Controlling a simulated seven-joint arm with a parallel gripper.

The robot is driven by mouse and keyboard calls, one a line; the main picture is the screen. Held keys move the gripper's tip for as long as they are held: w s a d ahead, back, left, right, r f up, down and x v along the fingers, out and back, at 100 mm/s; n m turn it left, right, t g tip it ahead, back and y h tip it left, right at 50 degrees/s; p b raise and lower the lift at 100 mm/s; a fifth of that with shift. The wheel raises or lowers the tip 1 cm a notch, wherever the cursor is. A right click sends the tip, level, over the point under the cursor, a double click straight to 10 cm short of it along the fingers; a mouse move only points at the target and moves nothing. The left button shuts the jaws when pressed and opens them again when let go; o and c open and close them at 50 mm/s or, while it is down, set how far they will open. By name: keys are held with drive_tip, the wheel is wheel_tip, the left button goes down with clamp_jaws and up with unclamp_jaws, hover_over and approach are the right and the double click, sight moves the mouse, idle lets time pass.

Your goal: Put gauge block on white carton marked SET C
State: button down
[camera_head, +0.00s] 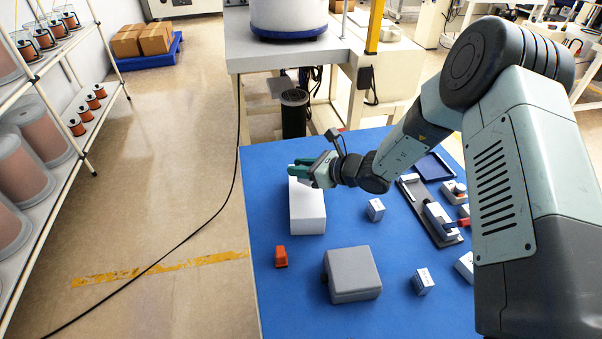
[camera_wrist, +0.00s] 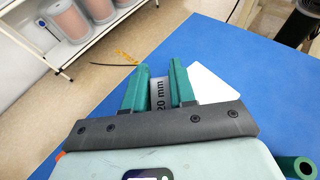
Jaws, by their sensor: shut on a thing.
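My gripper (camera_head: 299,171) has green fingers and is above the back end of a long white box (camera_head: 308,213) on the blue table. In the wrist view my gripper (camera_wrist: 160,70) is shut on a grey gauge block (camera_wrist: 160,94) marked "20 mm". The white box shows partly behind the fingers in the wrist view (camera_wrist: 208,86). No SET C marking is readable on it. Smaller white cartons with dark labels stand at the middle (camera_head: 376,210), front right (camera_head: 423,281) and right edge (camera_head: 465,265); their labels are too small to read.
An orange object (camera_head: 281,257) and a grey box (camera_head: 352,274) are on the front of the table (camera_head: 270,310). A dark fixture (camera_head: 430,212) and a blue tray (camera_head: 434,167) lie at the right. A black cylinder (camera_head: 294,113) stands behind the table.

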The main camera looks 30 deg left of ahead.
drive_tip(key=shift+f, duration=1)
drive_tip(key=c, duration=0.9)
unclamp_jaws()
drive_tip(key=shift+f, duration=0.15)
drive_tip(key=shift+r, duration=0.2)
drive_tip(key=v, duration=1.2)
